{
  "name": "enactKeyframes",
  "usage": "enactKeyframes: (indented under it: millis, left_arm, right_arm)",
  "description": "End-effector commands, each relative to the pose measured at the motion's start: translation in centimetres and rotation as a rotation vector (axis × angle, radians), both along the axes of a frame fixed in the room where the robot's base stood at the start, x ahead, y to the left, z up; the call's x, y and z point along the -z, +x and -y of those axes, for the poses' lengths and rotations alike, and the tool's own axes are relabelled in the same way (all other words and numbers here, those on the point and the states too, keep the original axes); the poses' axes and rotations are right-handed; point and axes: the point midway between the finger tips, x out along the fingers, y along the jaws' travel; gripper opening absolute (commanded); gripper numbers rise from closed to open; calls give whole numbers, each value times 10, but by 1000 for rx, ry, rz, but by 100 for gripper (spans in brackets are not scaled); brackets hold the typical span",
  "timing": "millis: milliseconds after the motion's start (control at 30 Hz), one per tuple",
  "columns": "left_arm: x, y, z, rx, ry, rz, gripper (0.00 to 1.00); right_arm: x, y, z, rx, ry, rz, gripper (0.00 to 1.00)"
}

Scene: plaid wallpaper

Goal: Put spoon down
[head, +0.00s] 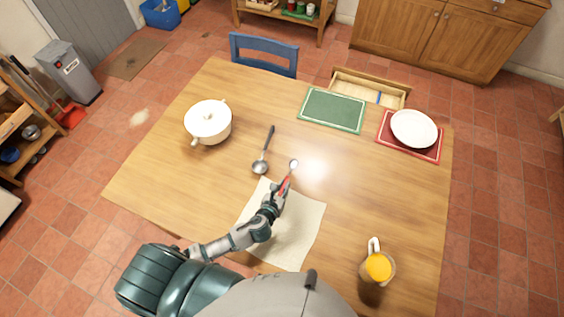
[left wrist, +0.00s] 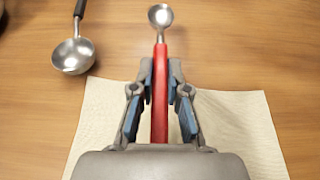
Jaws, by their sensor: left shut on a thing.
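A spoon with a red handle and a small metal bowl (left wrist: 160,16) is in my left gripper (left wrist: 160,85). The gripper's blue-padded fingers are shut on the red handle, and the bowl points away from the gripper. In the head view the spoon (head: 287,182) shows at the end of my left arm, above the far edge of a cream cloth (head: 301,235). I cannot tell how high it is above the wooden table (head: 360,195). My right gripper is not in view.
A ladle (head: 261,165) lies left of the spoon. A green mat (head: 333,110) and a white plate (head: 414,128) on a red mat (head: 410,151) are at the back right. An orange-filled jug (head: 377,267) stands front right. The table's middle right is clear.

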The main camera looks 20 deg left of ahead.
Motion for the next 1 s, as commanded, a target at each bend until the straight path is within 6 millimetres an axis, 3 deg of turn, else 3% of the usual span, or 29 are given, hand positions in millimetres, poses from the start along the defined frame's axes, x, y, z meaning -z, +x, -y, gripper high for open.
enactKeyframes:
  millis: [300, 433, 600, 800, 1000]
  left_arm:
    - [7, 87, -41, -4, 0, 4, 0]
    - [10, 112, -51, -3, -1, 3, 0]
    - [13, 125, -57, -2, -1, 1, 0]
    - [43, 125, -58, -3, -4, -2, 0]
    - [47, 125, -58, 0, 0, 1, 0]
  right_arm:
    - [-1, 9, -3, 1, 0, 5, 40]
    - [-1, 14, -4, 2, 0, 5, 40]
    - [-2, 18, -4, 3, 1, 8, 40]
    - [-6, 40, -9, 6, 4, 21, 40]
    - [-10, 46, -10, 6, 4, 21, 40]
